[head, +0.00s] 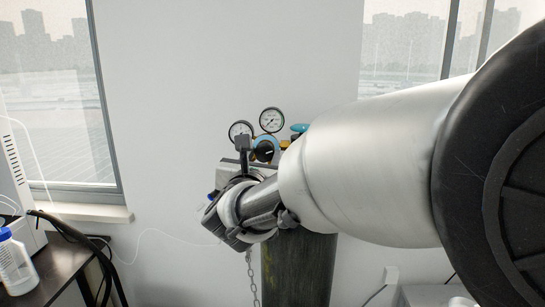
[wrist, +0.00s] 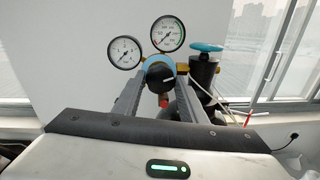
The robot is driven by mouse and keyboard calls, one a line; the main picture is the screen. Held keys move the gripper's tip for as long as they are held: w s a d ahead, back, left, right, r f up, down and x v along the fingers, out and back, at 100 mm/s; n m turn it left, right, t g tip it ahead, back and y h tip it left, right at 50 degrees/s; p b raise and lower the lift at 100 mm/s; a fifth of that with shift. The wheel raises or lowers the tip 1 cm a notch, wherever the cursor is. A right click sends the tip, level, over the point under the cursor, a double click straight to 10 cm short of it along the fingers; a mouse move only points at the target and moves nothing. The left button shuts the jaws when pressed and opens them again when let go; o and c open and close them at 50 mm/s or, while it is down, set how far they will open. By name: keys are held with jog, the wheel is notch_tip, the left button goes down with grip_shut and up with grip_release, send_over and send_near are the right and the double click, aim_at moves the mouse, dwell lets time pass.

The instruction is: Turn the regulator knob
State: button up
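The regulator has a black knob (wrist: 158,77) on a blue body, with two round white-faced gauges (wrist: 167,33) above it. The knob also shows in the head view (head: 264,152), partly behind my gripper and arm. My gripper (wrist: 163,72) reaches toward the regulator, one finger on each side of the knob. The fingers stand apart, with a visible gap around the knob in the wrist view. I cannot tell how deep the fingertips reach past its front face. In the head view one finger is seen upright left of the knob; the other is hard to make out.
A dark green gas cylinder (head: 298,268) stands below the regulator, with a chain (head: 252,277) beside it. A blue valve handwheel (wrist: 206,47) is right of the knob. A dark table (head: 50,270) with a blue-capped bottle (head: 14,262) is at the left. Windows flank the wall.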

jog(key=c, duration=0.5)
jog(key=shift+f+b, duration=0.1)
jog(key=shift+b, duration=0.3)
jog(key=shift+f+n+b, duration=0.15)
jog(key=shift+n+b, duration=0.45)
jog(key=shift+b, duration=0.1)
jog(key=n+b, duration=0.2)
jog(key=shift+d+b, duration=0.1)
jog(key=shift+b, duration=0.3)
jog(key=n+b, duration=0.3)
jog(key=n, duration=0.2)
jog(key=shift+t, duration=0.3)
jog(key=shift+n+y+b, duration=0.3)
jog(key=shift+n+b, duration=0.45)
jog(key=shift+n, duration=1.65)
